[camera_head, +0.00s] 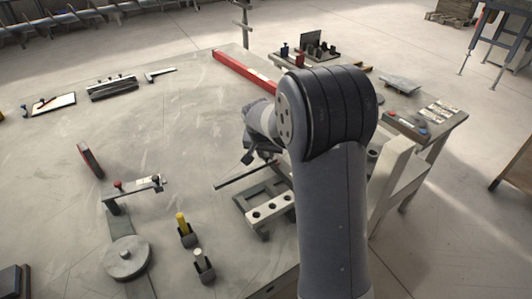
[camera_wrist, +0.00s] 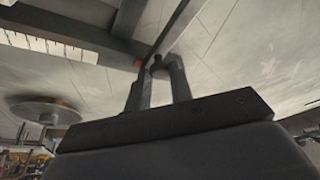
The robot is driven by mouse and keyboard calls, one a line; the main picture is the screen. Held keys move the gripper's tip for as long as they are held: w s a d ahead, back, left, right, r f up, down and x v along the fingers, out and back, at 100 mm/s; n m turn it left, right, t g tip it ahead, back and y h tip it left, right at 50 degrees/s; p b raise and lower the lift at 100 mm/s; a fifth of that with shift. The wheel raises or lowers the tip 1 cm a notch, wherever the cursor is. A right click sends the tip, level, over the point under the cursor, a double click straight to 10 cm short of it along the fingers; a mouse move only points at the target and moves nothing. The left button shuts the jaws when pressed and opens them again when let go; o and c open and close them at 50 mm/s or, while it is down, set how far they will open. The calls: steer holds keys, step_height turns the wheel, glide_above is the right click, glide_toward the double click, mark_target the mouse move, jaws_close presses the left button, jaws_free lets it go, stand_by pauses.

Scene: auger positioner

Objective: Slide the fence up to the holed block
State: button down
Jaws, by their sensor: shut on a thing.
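The pale holed block (camera_head: 270,211) has a row of dark round holes and sits on a grey frame on the table, below my gripper in the head view. A long thin dark bar, which looks like the fence (camera_head: 231,181), lies just behind the block, with a gap between them. My gripper (camera_head: 252,157) is over the bar's far side, partly hidden by my arm. In the wrist view the fingertips (camera_wrist: 158,64) close around a small dark knob (camera_wrist: 157,60), seemingly part of the fence. The bar's right end is hidden by my arm.
A red bar (camera_head: 243,70) lies behind my arm. Left of the block stand small holders with a yellow piece (camera_head: 182,224) and a white piece (camera_head: 198,255), and a round disc (camera_head: 126,256).

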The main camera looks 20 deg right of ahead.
steer(key=s+d+b, duration=0.3)
steer(key=s+d, duration=0.1)
steer(key=s, duration=0.9)
steer(key=shift+d, duration=0.15)
steer(key=shift+s, duration=0.1)
steer(key=c, duration=1.3)
jaws_free()
steer(key=shift+o, duration=0.2)
steer(key=p+v, duration=0.1)
steer(key=v, duration=0.9)
steer(key=shift+r, duration=0.4)
steer(key=shift+s+f, duration=0.1)
